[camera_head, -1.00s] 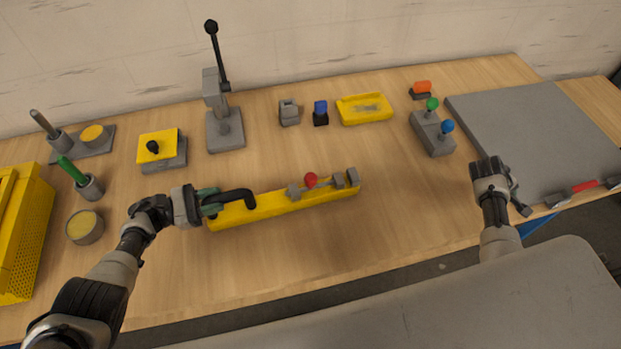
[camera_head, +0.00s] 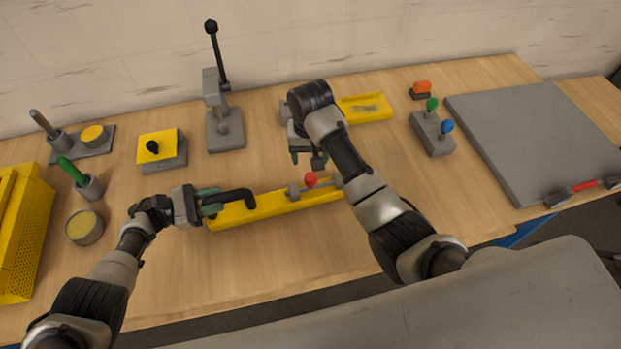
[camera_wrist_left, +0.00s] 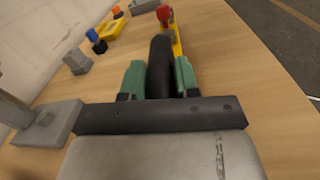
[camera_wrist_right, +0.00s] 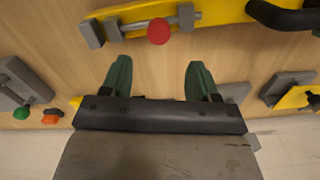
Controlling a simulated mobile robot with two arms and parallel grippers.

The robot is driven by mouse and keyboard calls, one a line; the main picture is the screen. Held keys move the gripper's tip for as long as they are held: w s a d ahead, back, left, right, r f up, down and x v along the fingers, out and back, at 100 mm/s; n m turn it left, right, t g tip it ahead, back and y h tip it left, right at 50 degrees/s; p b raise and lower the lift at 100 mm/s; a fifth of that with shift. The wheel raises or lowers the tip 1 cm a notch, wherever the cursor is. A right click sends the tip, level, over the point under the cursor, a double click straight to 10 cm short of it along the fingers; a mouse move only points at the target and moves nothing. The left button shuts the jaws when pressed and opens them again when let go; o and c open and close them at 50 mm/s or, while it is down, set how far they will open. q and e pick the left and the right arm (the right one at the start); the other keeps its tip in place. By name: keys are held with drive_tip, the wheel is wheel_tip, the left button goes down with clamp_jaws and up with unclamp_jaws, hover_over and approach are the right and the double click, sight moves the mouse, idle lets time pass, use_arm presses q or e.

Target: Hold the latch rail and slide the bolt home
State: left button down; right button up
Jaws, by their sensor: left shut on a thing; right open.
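The yellow latch rail (camera_head: 262,210) lies on the table with a black handle (camera_head: 238,197) at its left end. My left gripper (camera_head: 212,204) is shut on that handle; the left wrist view shows the handle (camera_wrist_left: 160,70) between the green fingers (camera_wrist_left: 160,82). The bolt's red knob (camera_head: 311,180) is on the right part of the rail, and the grey bolt rod (camera_wrist_right: 180,21) runs through grey blocks there. My right gripper (camera_head: 308,160) is open and empty above the table just behind the knob. In the right wrist view the knob (camera_wrist_right: 159,31) lies ahead of the open fingers (camera_wrist_right: 160,80).
A grey lever press (camera_head: 225,130) stands behind the rail. A yellow tray (camera_head: 365,108) and a block with green and blue knobs (camera_head: 433,133) stand right of it. A grey board (camera_head: 535,140) covers the right side. The table in front of the rail is clear.

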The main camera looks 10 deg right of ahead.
sight(311, 175)
use_arm(q)
drive_tip(key=shift+f, duration=0.2)
use_arm(e)
wheel_tip(311, 175, down, 10)
drive_tip(key=shift+f, duration=0.25)
use_arm(q)
drive_tip(key=shift+a, duration=0.1)
drive_tip(key=shift+s, duration=0.1)
use_arm(e)
clamp_jaws()
drive_tip(key=shift+w+d, duration=0.2)
drive_tip(key=shift+d, duration=2.4)
unclamp_jaws()
drive_tip(key=shift+r, duration=0.1)
